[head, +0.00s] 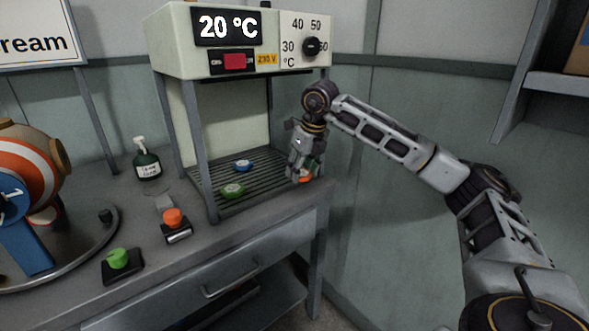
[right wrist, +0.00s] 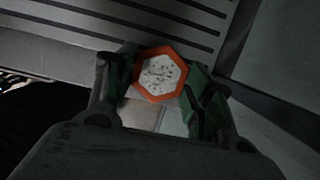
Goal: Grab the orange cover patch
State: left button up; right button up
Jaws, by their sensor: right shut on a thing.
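The orange cover patch (right wrist: 160,73) is an orange many-sided ring with a speckled white face, seen between the fingers in the right wrist view. In the head view its orange edge (head: 305,177) shows low at my right gripper's fingertips. My right gripper (head: 302,174) is shut on the patch at the right front corner of the slatted rack (head: 212,195). The fingers have dark green pads, one on each side of the patch. Whether the patch still touches the surface below is hard to tell. My left gripper is not in view.
A blue patch (head: 242,166) and a green patch (head: 232,190) lie on the rack, under the heater box (head: 170,45) on its posts.

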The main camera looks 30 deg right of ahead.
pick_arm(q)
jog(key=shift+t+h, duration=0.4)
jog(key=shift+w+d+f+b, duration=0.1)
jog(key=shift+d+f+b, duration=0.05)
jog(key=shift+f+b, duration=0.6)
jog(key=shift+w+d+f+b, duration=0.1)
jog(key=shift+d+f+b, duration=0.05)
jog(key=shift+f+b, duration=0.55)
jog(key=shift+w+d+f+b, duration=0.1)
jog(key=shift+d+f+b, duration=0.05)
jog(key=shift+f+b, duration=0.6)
pick_arm(e)
jog(key=s, duration=1)
jog(key=shift+s+d, duration=0.15)
jog(key=shift+s, duration=0.1)
